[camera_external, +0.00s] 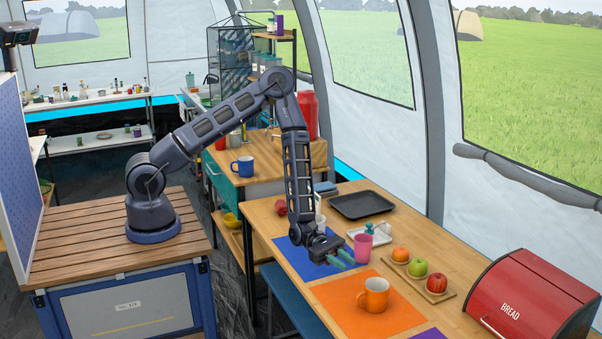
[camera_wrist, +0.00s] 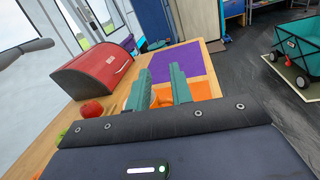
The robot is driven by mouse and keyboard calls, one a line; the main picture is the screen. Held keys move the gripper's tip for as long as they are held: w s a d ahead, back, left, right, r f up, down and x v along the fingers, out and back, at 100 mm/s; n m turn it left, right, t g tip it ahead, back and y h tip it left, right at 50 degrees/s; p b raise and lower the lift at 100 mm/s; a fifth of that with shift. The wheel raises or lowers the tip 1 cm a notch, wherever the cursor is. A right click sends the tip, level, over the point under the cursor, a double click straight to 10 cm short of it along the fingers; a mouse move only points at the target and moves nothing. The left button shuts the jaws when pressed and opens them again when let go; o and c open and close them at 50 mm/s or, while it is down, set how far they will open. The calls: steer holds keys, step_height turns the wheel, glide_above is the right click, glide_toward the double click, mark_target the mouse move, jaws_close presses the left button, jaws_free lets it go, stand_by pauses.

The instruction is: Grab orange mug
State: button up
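The orange mug (camera_external: 373,295) stands upright on an orange placemat (camera_external: 345,309) on the wooden table. My gripper (camera_external: 347,259) is above the blue placemat (camera_external: 300,259), behind and a little left of the mug in the external view, and apart from it. In the wrist view my gripper (camera_wrist: 161,85) shows two green fingers spread apart, with no object held that I can see. Part of the orange mug (camera_wrist: 162,95) shows between the fingers, mostly hidden by them and by the gripper body.
A pink cup (camera_external: 363,247) stands close beside my gripper. A board with several fruits (camera_external: 420,275) and a red bread box (camera_external: 530,300) lie to the right. A black tray (camera_external: 362,205) is farther back. A purple placemat (camera_wrist: 182,62) lies beyond the orange one.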

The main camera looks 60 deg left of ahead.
step_height(320, 180, down, 3)
steer(key=n+t, duration=0.1)
steer(key=n, duration=0.1)
glide_toward(371, 297)
steer(key=s+d, duration=0.2)
steer(key=shift+s+d+f, duration=0.2)
steer(key=shift+s+f, duration=0.05)
steer(key=shift+s, duration=0.05)
steer(key=shift+d+f, duration=0.2)
steer(key=shift+d, duration=0.1)
steer(key=shift+x, duration=3.5)
steer(key=shift+w, duration=0.1)
steer(key=shift+c, duration=0.2)
jaws_close()
